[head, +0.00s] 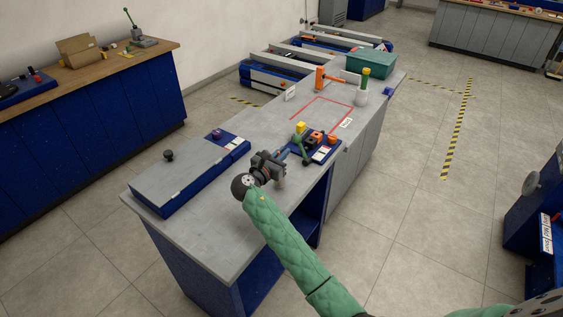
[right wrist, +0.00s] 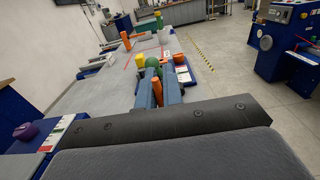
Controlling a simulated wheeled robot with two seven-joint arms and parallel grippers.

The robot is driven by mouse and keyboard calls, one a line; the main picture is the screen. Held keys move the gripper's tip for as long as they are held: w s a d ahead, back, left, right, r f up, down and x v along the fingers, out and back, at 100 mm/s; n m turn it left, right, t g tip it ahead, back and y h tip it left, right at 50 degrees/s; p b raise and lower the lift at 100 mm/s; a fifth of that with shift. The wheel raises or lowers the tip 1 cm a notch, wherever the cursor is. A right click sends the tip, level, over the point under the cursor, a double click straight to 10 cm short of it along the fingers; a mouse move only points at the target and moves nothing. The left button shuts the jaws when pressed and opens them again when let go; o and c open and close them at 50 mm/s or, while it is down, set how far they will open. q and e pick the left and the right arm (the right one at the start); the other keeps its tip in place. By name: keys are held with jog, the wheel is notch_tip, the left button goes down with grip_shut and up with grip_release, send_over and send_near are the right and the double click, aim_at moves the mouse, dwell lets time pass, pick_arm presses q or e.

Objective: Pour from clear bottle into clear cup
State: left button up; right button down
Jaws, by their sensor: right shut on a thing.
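I can make out no clear bottle and no clear cup in either view. My right gripper (head: 286,156) reaches over the grey bench top from the front. It is shut at a green lever (head: 298,145) on a small blue control panel (head: 322,157). In the right wrist view, the green round knob (right wrist: 152,63) shows at the fingertips, with an orange part between the fingers. The gripper hides part of the lever, so the exact hold is not clear. My left gripper is not in view.
A red outline (head: 330,99) marks a bare patch.

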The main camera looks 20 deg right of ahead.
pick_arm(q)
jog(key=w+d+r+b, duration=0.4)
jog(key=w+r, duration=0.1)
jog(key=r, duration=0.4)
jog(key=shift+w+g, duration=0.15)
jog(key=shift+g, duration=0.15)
pick_arm(e)
jog(key=s+d+r, duration=0.8)
jog(key=r, duration=0.1)
jog(key=shift+d+r, duration=0.15)
jog(key=shift+d, duration=0.15)
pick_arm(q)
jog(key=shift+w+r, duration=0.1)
